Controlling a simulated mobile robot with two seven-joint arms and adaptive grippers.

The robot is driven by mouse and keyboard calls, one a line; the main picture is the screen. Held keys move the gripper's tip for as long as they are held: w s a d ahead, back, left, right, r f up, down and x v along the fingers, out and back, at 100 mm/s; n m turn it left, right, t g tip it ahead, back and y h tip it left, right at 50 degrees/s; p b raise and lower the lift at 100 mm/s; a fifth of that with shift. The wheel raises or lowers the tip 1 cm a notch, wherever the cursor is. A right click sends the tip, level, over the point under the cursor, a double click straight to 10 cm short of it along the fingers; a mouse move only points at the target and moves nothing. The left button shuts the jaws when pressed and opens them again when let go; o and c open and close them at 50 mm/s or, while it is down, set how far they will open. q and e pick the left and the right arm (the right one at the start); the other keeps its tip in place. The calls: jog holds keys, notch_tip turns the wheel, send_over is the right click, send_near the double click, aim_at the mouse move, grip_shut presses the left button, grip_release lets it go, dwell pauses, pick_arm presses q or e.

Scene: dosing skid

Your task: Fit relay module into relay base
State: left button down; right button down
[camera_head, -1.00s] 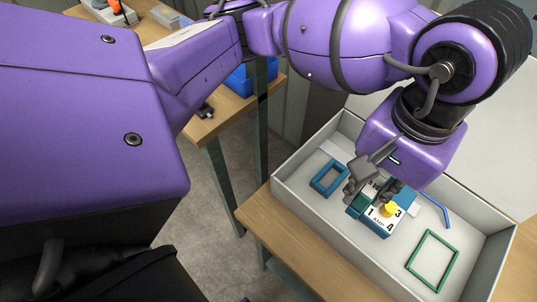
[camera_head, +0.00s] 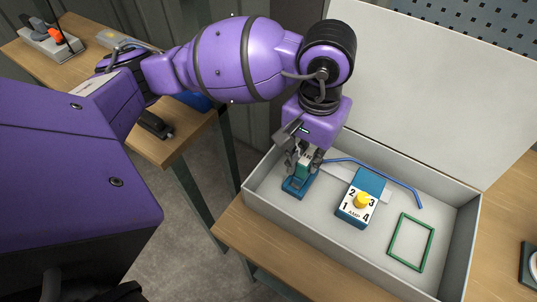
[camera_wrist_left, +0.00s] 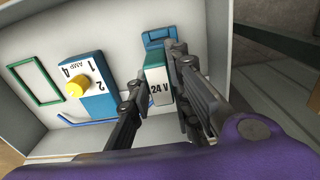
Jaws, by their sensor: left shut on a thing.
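The relay module (camera_wrist_left: 158,78) is a small block with a white face marked 24 V and a green end. My left gripper (camera_head: 305,157) is shut on it; in the left wrist view a dark finger lies on each side. The blue relay base (camera_head: 296,187) sits at the left end of the grey box, and its outer end shows in the left wrist view (camera_wrist_left: 157,36). The module is over the base in the head view. I cannot tell whether it touches or has entered it. My right gripper is out of view.
The grey box (camera_head: 352,238) has raised walls and an open lid (camera_head: 420,75). Inside, a blue block with a numbered white face and yellow knob (camera_head: 361,200) stands right of the base. A bent blue rod (camera_head: 385,169) lies behind it; a green frame (camera_head: 411,242) lies further right.

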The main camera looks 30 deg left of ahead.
pick_arm(q)
jog(key=f, duration=0.3)
jog(key=shift+w+a+f, duration=0.25)
jog(key=shift+w+f, duration=0.05)
jog(key=shift+f, duration=0.05)
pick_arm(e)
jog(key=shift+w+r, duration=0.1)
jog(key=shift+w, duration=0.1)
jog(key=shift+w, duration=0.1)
pick_arm(q)
jog(key=shift+f, duration=0.15)
jog(key=c, duration=2)
grip_release()
jog(key=shift+f, duration=0.1)
jog(key=o, duration=0.4)
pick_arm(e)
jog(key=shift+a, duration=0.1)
